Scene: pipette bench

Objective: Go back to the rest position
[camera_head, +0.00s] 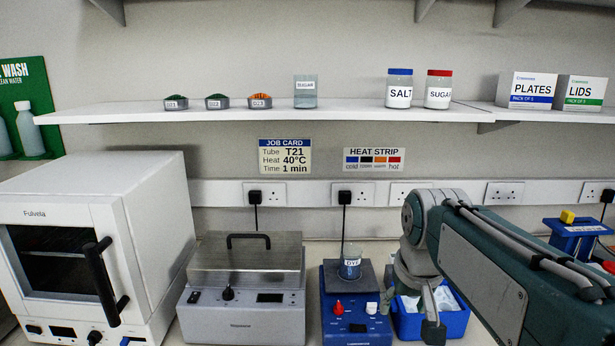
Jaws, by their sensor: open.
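My arm comes in from the lower right and bends at a grey joint. My gripper (412,314) hangs down from there, open, over or in front of a blue tray (455,324) with pale contents. No object shows between its fingers, though part of the gripper is hidden by my arm. To its left, a small glass beaker labelled DYE (351,266) stands on the dark top of a blue stirrer-like device (345,328). The gripper looks apart from the beaker.
A metal-lidded bath (245,312) and a white oven (75,265) stand to the left. A blue device with a yellow knob (580,232) is at the right, partly behind my arm. A wall shelf (330,108) holds dishes, jars and boxes. Open space lies between shelf and bench devices.

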